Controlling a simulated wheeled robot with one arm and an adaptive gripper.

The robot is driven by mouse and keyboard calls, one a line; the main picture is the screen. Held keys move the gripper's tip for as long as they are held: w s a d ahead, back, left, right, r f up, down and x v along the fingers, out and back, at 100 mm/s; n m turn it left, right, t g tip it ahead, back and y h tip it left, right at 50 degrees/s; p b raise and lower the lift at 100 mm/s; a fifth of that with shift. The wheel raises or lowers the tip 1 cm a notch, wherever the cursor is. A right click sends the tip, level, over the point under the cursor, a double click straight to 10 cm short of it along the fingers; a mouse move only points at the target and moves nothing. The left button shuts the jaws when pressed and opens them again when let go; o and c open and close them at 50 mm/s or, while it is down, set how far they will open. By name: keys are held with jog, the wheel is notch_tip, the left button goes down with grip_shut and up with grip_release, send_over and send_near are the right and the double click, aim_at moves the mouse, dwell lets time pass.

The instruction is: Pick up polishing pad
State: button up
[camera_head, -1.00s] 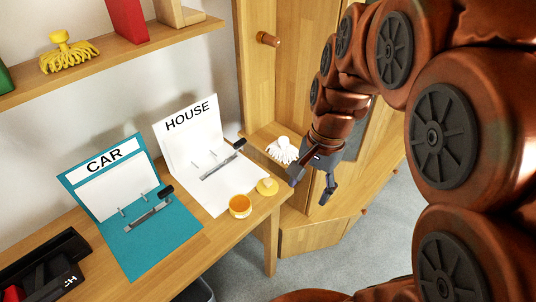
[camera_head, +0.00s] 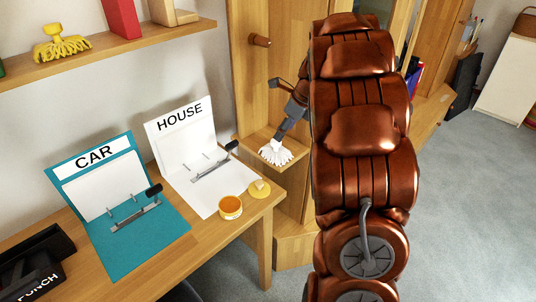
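A white, fringed pad (camera_head: 275,154), likely the polishing pad, rests on a low wooden shelf beside the desk's right end. My gripper (camera_head: 280,136) points down at it from above, and a dark finger reaches to its top. Only part of the gripper shows, as my copper-coloured arm hides the rest. I cannot tell whether the fingers are closed on the pad.
A yellow fringed piece (camera_head: 60,45) sits on the upper shelf. The desk holds a teal CAR folder (camera_head: 150,240), a white HOUSE folder (camera_head: 210,203), an orange-filled jar (camera_head: 230,207) and its yellow lid (camera_head: 260,189). A wooden peg (camera_head: 259,40) juts out above the pad.

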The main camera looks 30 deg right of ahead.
aim_at(276, 143)
jog(key=shift+w+p+x, duration=0.15)
jog(key=shift+x, duration=1.8)
jog(key=shift+w+p+x, duration=0.1)
jog(key=shift+p+x, duration=0.05)
jog(key=shift+x, duration=1.75)
jog(key=shift+r, duration=0.1)
grip_shut()
